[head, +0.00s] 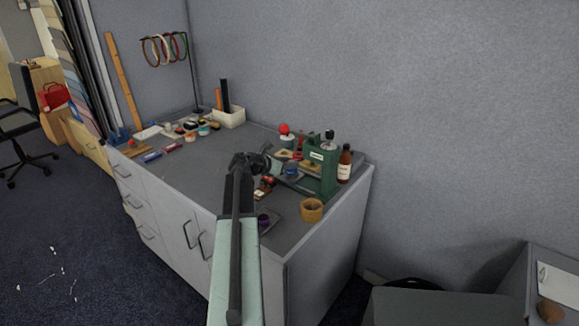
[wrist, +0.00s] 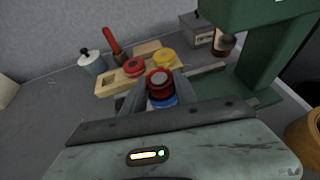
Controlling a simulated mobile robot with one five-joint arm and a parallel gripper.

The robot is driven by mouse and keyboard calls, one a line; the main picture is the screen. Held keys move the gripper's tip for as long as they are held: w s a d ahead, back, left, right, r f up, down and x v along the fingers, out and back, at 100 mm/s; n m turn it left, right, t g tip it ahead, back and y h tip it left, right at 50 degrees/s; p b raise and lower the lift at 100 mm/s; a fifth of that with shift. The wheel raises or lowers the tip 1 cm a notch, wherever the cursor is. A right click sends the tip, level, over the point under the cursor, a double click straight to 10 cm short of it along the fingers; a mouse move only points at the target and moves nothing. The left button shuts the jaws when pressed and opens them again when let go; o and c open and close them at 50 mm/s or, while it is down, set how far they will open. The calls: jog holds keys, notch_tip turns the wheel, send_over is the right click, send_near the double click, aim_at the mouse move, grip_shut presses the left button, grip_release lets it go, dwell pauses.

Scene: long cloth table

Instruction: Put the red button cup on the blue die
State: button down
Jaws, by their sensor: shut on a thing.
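The red button cup (wrist: 159,80), with a dark rim, sits between the two fingers of my gripper (wrist: 158,90) in the wrist view. My gripper is shut on it. The blue die (wrist: 163,101) shows just below the cup, partly hidden by the cup and fingers. I cannot tell whether cup and die touch. In the head view the blue die (head: 291,172) is by the base of the green press (head: 322,168), just right of my gripper (head: 279,168). The held cup is not clearly visible there.
A wooden tray (wrist: 108,87) behind the gripper holds another red cup (wrist: 133,66) and a yellow cup (wrist: 165,58). A brown bottle (head: 345,165) stands right of the press. A wooden cup (head: 312,210) stands near the front edge. The table's middle is clear.

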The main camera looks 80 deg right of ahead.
jog(key=shift+a+f+b, duration=0.2)
jog(key=shift+f+b, duration=0.25)
jog(key=shift+b, duration=0.1)
jog(key=shift+a+f, duration=0.1)
jog(key=c, duration=0.9)
grip_release()
jog(key=shift+c, duration=0.2)
jog(key=shift+r+p, duration=0.3)
jog(key=shift+r, duration=0.1)
jog(key=p+v, duration=0.5)
jog(key=v, duration=0.6)
jog(key=shift+w+r, duration=0.3)
jog(key=shift+r, duration=0.05)
jog(key=shift+a, duration=0.1)
